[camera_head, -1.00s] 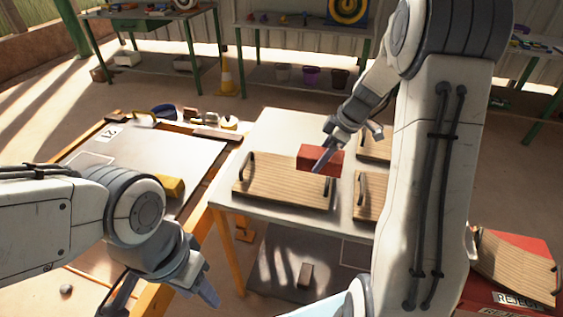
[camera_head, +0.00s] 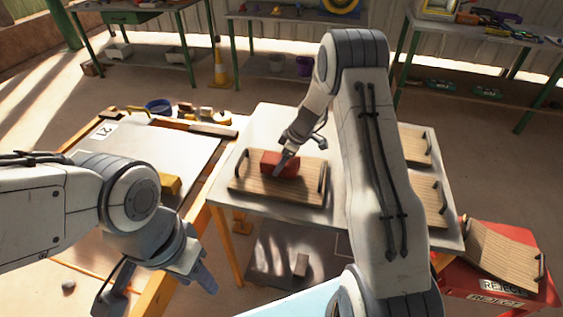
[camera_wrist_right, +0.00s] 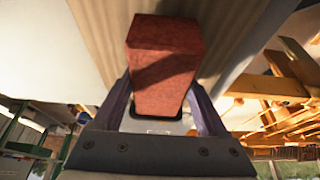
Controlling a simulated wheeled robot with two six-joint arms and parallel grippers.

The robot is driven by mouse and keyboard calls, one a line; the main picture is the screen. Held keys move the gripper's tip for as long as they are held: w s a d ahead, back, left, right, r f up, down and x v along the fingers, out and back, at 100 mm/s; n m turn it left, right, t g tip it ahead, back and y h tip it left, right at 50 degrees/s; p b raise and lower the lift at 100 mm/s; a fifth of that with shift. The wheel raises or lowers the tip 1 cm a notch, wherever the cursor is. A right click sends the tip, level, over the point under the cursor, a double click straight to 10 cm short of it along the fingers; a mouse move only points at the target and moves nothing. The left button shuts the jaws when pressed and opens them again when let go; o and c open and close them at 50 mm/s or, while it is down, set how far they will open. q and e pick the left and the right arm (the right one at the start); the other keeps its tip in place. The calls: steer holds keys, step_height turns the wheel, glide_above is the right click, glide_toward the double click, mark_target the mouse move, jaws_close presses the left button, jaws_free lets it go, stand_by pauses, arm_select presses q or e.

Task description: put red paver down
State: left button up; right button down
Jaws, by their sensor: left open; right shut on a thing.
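The red paver (camera_head: 280,164) is a red block at the wooden board with dark handles (camera_head: 275,188) on the white table. My right gripper (camera_head: 284,163) is shut on it. In the right wrist view the paver (camera_wrist_right: 165,65) sits between the two fingers (camera_wrist_right: 165,110), with the ribbed wood of the board (camera_wrist_right: 115,15) beyond it. I cannot tell whether the paver touches the board. My left gripper (camera_head: 155,290) is open and empty at the lower left, away from the paver.
More handled boards lie at the right of the white table (camera_head: 268,122), partly behind my right arm. A tilted board (camera_head: 505,262) rests on the red reject box (camera_head: 455,283). A yellow block (camera_head: 170,184) lies on the left table (camera_head: 120,170).

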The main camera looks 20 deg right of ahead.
steer(key=shift+d+f, duration=0.1)
steer(key=shift+f, duration=0.25)
steer(key=shift+f, duration=0.15)
jaws_free()
